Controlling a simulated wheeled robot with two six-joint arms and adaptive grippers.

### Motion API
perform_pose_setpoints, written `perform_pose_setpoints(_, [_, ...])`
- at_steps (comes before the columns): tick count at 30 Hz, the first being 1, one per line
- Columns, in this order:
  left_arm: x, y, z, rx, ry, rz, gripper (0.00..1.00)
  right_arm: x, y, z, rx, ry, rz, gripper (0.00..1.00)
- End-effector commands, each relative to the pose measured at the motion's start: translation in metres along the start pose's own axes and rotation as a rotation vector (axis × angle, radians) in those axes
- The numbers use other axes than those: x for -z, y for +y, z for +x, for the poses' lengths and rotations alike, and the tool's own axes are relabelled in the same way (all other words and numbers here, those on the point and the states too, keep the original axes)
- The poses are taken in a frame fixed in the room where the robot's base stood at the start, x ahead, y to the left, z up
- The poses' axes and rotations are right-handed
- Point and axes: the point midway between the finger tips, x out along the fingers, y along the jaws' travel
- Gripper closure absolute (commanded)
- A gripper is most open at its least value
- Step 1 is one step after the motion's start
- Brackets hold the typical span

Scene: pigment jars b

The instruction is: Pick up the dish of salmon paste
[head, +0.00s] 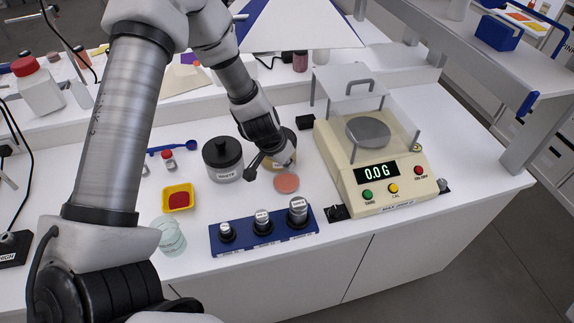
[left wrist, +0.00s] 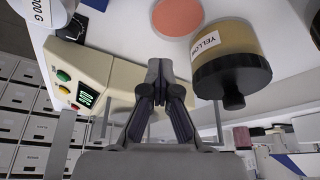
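The dish of salmon paste (head: 286,182) is a small, flat, round pink-orange disc on the white bench, between the weight block and the jars. It also shows at the top of the left wrist view (left wrist: 178,16), partly cut off by the frame edge. My left gripper (head: 272,170) is just above and beside the dish, close to the yellow jar. In the left wrist view its fingers (left wrist: 160,72) are together with nothing seen between them, and the dish lies apart, beyond the tips. My right gripper is not in view.
The YELLOW jar (left wrist: 232,62) stands close beside my left gripper; the black-lidded WHITE jar (head: 222,160) is left of it. The balance (head: 375,150) reading 0.0 is to the right. A blue weight block (head: 240,240) stands in front, a yellow tray (head: 178,188) to the left.

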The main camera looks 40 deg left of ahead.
Motion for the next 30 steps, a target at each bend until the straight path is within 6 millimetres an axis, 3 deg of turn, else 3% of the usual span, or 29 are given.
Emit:
perform_pose_setpoints(1, [0.0, 0.0, 0.0, 0.0, 0.0, 0.0, 0.92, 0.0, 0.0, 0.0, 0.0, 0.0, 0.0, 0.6])
perform_pose_setpoints(7, [0.0, 0.0, 0.0, 0.0, 0.001, 0.001, 0.21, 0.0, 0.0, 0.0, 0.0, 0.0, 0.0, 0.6])
perform_pose_setpoints(20, [0.001, -0.001, -0.005, 0.001, 0.003, -0.001, 0.2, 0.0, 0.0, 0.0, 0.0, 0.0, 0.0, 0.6])
perform_pose_setpoints(30, [0.001, 0.0, -0.049, 0.001, 0.005, -0.003, 0.2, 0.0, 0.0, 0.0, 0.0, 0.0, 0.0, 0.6])
